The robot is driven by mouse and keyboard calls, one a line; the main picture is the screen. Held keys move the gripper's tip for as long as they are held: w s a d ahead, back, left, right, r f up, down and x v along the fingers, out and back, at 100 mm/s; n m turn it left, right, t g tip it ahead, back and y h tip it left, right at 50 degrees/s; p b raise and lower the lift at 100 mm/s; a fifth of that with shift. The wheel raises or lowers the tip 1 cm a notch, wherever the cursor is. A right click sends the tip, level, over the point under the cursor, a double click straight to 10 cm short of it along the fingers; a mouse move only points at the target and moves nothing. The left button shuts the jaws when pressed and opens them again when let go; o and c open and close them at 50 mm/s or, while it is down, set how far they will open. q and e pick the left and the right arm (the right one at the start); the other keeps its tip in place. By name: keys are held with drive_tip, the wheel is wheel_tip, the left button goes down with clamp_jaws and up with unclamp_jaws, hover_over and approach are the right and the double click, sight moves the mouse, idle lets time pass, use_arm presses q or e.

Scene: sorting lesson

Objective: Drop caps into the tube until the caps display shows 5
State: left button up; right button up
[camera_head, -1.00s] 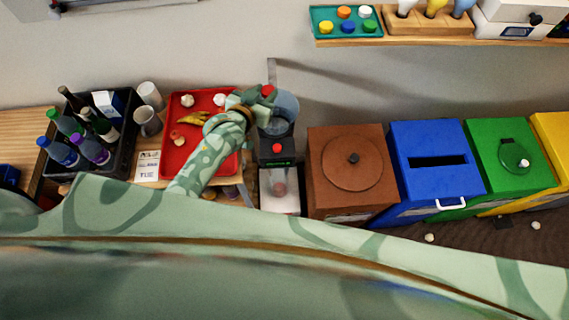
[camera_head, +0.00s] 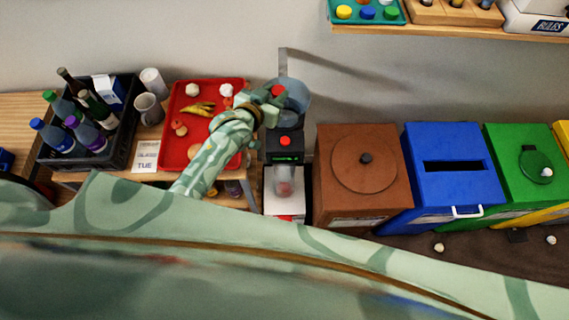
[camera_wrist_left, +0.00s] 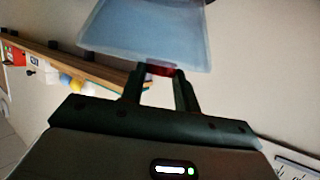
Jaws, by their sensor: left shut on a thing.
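My left gripper (camera_head: 272,96) is shut on a red cap (camera_head: 278,90) at the rim of the translucent blue-grey tube (camera_head: 296,104). I cannot tell if the cap is over the opening or beside it. In the left wrist view the fingers (camera_wrist_left: 160,88) hold the red cap (camera_wrist_left: 160,69) against or just in front of the see-through tube (camera_wrist_left: 145,32). Below the tube is a dark unit with a red button (camera_head: 285,141) and a caps display (camera_head: 288,158), whose green figures are too small to read. My right gripper is out of view.
A teal tray (camera_head: 332,10) of coloured caps sits on the upper right shelf. A red tray (camera_head: 222,88) with food scraps and a black bottle crate (camera_head: 112,163) stand left. Brown (camera_head: 400,200), blue (camera_head: 455,192) and green bins stand right. Small pale balls lie on the floor.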

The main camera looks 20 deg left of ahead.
use_arm(q)
drive_tip(key=o, duration=1)
drive_tip(key=p+v, duration=0.1)
drive_tip(key=v, duration=1.5)
drive_tip(key=shift+s+r+p, duration=0.15)
drive_tip(key=shift+p, duration=0.2)
